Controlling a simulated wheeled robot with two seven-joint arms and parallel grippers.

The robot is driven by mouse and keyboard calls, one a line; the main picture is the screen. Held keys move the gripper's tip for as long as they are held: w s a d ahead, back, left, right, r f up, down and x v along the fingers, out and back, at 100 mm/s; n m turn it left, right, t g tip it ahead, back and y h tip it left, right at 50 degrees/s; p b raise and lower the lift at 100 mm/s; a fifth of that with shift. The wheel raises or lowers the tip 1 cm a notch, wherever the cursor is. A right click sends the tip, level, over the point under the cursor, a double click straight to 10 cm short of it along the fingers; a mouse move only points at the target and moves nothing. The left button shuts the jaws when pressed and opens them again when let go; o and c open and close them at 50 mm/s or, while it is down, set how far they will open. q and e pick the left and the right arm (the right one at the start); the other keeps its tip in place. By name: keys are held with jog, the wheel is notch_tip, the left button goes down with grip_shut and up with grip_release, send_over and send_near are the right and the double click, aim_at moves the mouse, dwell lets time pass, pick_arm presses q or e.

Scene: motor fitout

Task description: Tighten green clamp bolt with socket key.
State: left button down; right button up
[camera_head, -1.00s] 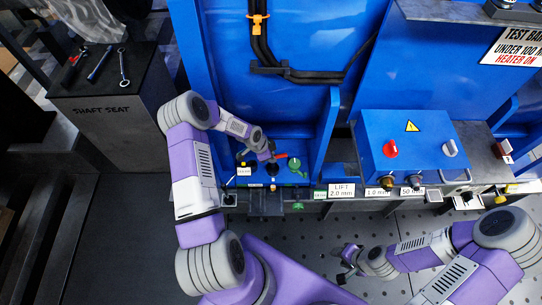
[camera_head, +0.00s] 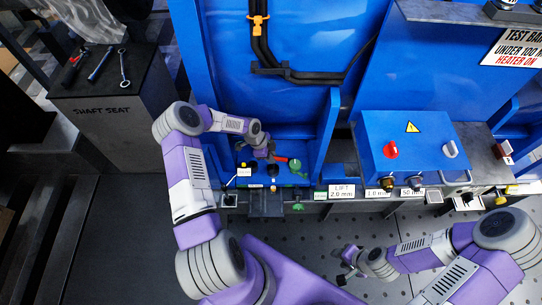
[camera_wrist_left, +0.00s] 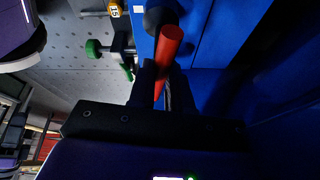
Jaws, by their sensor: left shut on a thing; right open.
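My left gripper (camera_head: 268,153) is inside the blue recess and is shut on a red-handled tool (camera_head: 281,158), apparently the socket key. A round green part (camera_head: 295,163) lies just right of the gripper in the recess. A second green knob (camera_head: 298,207) hangs at the rail's front. Which green part is the clamp bolt I cannot tell. A green knob also shows in the left wrist view (camera_wrist_left: 95,48). My right gripper (camera_head: 346,267) is open and empty over the floor.
The blue recess wall (camera_head: 327,135) stands close right of the left gripper. A blue control box (camera_head: 410,145) with red and grey knobs is further right. Several hand tools lie on the shaft seat stand (camera_head: 140,80) at left. The perforated floor (camera_head: 300,235) is clear in front.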

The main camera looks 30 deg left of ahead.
pick_arm(q)
jog(key=shift+r+n, duration=0.15)
jog(key=shift+n, duration=0.15)
jog(key=shift+r+p, duration=2.45)
jog(key=shift+r, duration=1.25)
